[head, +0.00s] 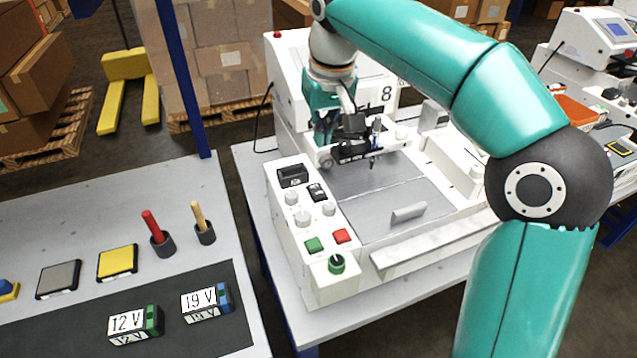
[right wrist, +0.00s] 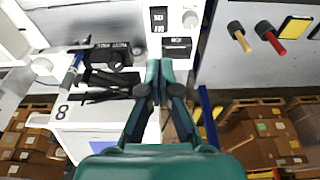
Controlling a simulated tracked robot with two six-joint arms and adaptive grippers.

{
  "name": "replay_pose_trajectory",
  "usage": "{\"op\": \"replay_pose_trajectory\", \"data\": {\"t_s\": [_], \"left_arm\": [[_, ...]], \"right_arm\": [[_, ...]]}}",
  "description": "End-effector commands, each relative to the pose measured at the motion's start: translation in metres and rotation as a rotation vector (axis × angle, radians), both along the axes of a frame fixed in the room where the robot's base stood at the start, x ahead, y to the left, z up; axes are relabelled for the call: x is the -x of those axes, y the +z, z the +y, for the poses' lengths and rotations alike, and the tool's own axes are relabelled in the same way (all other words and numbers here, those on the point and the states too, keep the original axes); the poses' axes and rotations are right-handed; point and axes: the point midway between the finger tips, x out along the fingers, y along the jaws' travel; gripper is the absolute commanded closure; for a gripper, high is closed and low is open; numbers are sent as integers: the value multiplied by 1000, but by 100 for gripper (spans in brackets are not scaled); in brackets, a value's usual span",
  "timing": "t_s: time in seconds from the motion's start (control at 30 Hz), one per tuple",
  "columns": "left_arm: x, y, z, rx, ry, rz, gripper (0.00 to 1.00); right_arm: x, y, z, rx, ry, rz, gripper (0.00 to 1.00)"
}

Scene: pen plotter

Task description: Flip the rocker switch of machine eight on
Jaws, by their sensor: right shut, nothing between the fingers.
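Machine eight (head: 283,226) is the white pen plotter in the middle of the head view, with an "8" on its rear housing. Its rocker switch (head: 317,192) is small and black, on the left control panel beside a dark display box. It also shows near the top of the right wrist view (right wrist: 158,20); I cannot tell which way it is tipped. My right gripper (head: 325,162) is shut and empty above the rear end of the panel, behind the display box. In the right wrist view its fingertips (right wrist: 160,70) are apart from the switch. My left gripper is not in view.
The panel also carries the display box (head: 292,176), white knobs, a green button (head: 314,245), a red button (head: 341,236) and a green dial (head: 336,264). The pen carriage (head: 372,148) is close beside my gripper. A bench (head: 90,215) with pens and blocks stands left.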

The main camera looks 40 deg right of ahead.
Motion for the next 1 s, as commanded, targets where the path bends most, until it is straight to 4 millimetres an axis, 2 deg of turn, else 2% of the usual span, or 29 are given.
{"op": "replay_pose_trajectory", "data": {"t_s": [0.17, 0.57, 0.7, 0.83, 1.0], "left_arm": [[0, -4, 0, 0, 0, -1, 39], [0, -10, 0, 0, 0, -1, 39], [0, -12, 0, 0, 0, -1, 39], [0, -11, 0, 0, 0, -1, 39], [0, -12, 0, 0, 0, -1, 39]], "right_arm": [[-3, -20, -1, 0, -1, 3, 100], [-19, -96, -6, -1, -3, 5, 100], [-15, -117, -5, -1, -2, 4, 100], [-14, -128, -5, 0, -4, 1, 100], [-13, -134, -5, 0, -4, 0, 100]]}}
